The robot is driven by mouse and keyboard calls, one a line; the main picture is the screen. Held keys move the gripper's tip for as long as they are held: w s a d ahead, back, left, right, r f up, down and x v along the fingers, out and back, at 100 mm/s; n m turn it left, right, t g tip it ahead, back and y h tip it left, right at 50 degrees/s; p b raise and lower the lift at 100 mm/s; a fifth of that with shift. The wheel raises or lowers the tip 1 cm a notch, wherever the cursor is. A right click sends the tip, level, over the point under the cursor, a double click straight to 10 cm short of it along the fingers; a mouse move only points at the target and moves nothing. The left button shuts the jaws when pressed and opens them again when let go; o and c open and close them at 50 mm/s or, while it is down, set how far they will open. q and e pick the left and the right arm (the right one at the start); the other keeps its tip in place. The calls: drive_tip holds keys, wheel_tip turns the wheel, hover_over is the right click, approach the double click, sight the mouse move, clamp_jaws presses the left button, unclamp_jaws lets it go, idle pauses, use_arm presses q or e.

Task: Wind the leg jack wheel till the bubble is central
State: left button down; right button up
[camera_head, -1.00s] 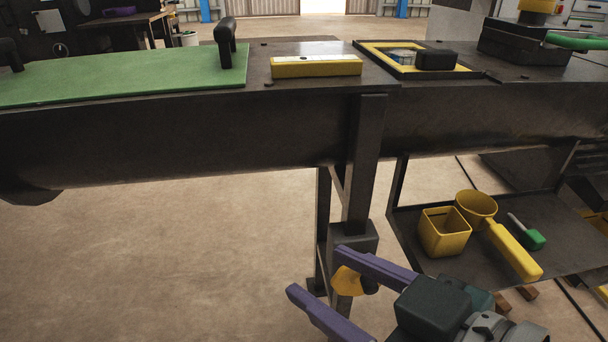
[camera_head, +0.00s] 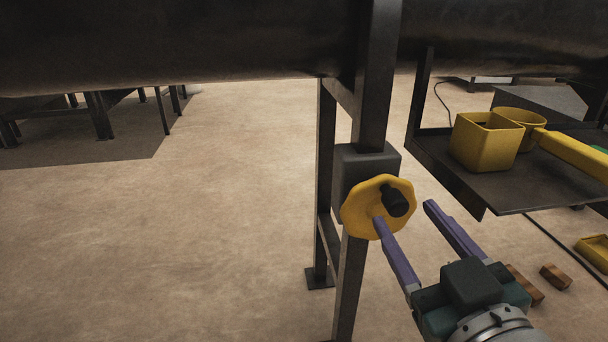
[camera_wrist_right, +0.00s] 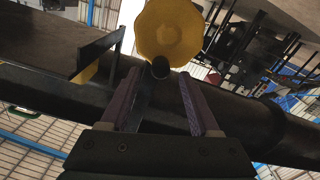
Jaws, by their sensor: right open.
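The yellow jack wheel (camera_head: 360,212) with a dark knob (camera_head: 395,201) is mounted on a grey box (camera_head: 352,165) on the dark table leg (camera_head: 375,85). My right gripper (camera_head: 404,211) is open, its purple fingers pointing up at the wheel. One fingertip overlaps the wheel's lower rim in the head view; contact cannot be told. In the right wrist view the wheel (camera_wrist_right: 168,30) is ahead, and its knob (camera_wrist_right: 160,68) appears between and beyond the two fingers. The bubble level is out of the head view now. My left gripper is not in view.
A dark shelf (camera_head: 505,192) at the right bears a square yellow container (camera_head: 485,142), a yellow scoop (camera_head: 575,150) and a green item. Wooden blocks (camera_head: 555,275) and a yellow tray (camera_head: 594,252) lie on the floor. The floor left of the leg is clear.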

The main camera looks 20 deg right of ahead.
sight(401, 210)
drive_tip(key=shift+b+x, duration=0.45)
drive_tip(key=shift+x, duration=1.85)
clamp_jaws()
